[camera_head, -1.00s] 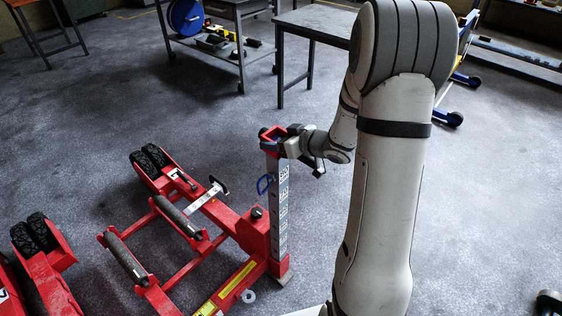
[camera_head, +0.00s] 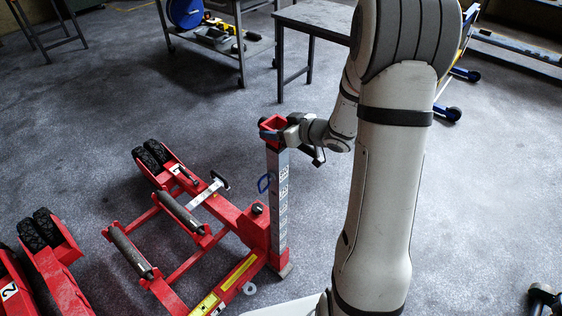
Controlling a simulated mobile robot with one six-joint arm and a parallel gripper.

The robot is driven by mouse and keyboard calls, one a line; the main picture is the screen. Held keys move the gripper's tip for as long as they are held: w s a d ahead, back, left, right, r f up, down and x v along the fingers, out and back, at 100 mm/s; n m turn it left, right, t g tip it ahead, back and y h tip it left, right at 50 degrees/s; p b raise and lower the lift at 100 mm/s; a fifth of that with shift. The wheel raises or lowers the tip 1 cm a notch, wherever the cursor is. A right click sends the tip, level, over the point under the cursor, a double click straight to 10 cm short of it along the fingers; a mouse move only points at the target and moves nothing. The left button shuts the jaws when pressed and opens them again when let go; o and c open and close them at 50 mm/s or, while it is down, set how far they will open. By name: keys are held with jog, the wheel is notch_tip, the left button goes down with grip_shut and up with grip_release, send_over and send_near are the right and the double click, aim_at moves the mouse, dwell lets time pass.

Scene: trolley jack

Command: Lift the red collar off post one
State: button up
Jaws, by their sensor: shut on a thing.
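The red collar (camera_head: 274,123) is at the top end of the upright grey post (camera_head: 277,205) with white labels. The post stands on the red trolley jack (camera_head: 254,226) in the middle of the view. My gripper (camera_head: 287,133) reaches the collar from the right and is shut on it. The fingertips are small and partly hidden against the collar. The collar looks roughly level. I cannot tell whether its lower edge still surrounds the post top or is just clear of it.
A second red jack part marked 2 (camera_head: 40,275) lies at the far left. A dark table (camera_head: 312,27) and a trolley cart (camera_head: 215,30) stand behind.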

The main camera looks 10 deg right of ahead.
jog(key=shift+r, duration=0.25)
notch_tip(320, 180, up, 5)
jog(key=p, duration=0.4)
jog(key=shift+f+p, duration=0.1)
jog(key=shift+p, duration=0.25)
